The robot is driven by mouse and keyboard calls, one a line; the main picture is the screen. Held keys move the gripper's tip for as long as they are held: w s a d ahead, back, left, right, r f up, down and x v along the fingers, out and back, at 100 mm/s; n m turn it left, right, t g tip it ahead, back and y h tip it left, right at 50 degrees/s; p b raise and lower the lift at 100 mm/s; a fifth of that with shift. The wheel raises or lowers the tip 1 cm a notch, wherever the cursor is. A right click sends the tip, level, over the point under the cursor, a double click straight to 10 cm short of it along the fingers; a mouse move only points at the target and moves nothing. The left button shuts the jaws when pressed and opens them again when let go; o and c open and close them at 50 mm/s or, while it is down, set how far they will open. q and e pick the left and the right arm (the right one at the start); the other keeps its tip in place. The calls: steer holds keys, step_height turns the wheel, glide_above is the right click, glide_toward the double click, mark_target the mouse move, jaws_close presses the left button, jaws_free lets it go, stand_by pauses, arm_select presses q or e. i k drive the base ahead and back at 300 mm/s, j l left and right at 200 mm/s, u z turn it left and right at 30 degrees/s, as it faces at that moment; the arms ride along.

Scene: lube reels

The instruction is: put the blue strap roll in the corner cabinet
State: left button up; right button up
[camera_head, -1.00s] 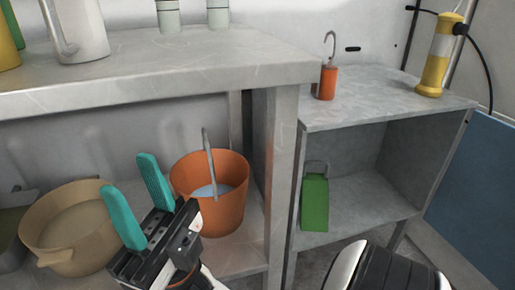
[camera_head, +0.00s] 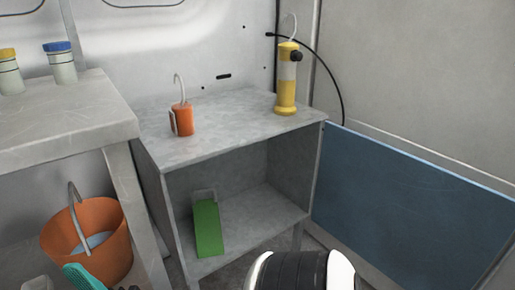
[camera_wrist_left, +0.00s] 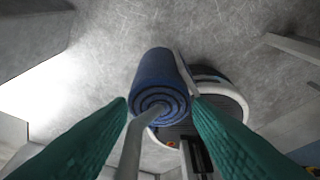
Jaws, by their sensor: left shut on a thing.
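The blue strap roll (camera_wrist_left: 158,88) shows in the left wrist view, with a grey handle (camera_wrist_left: 132,145) coming toward the camera. My left gripper (camera_wrist_left: 160,122) has its teal fingers on either side of the handle and is shut on the roll; the exact contact is hard to see. In the head view only a teal fingertip of the left gripper (camera_head: 80,278) shows at the bottom left, and the roll is out of sight. The grey corner cabinet (camera_head: 165,205) stands right of it with an open front. My right gripper is not in view.
A green block-shaped item (camera_head: 208,228) stands at the left inside the cabinet; room to its right is free. An orange item (camera_head: 182,120) and a yellow cylinder (camera_head: 286,85) stand on top. An orange bucket (camera_head: 85,240) sits under the bench. A blue panel (camera_head: 410,195) is at right.

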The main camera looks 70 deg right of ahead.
mark_target(264, 217)
steer(key=k+l+z, duration=0.25)
steer(key=z, duration=0.15)
steer(key=k+l+z, duration=0.45)
